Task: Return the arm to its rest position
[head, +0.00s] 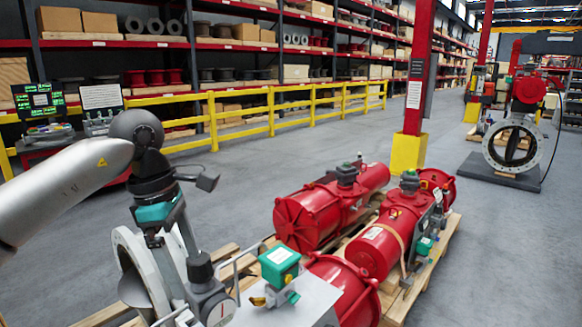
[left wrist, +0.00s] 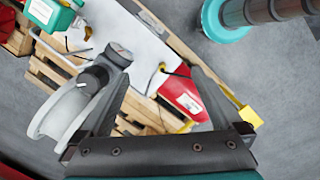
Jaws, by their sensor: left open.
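My left arm comes in from the left in the head view. Its left gripper (head: 168,238) hangs pointing down beside a pale ring-shaped valve body (head: 128,250). In the left wrist view the left gripper (left wrist: 157,78) has its two dark fingers spread with nothing between them. A green-topped box (head: 279,265) is right of the gripper. My right gripper is out of view.
Red actuators (head: 310,215) lie on a wooden pallet (head: 400,303) to the right. A red column with a yellow base (head: 408,152) stands behind. A yellow railing (head: 270,112) fronts the shelves. A flanged valve (head: 512,147) stands at far right. Grey floor between is clear.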

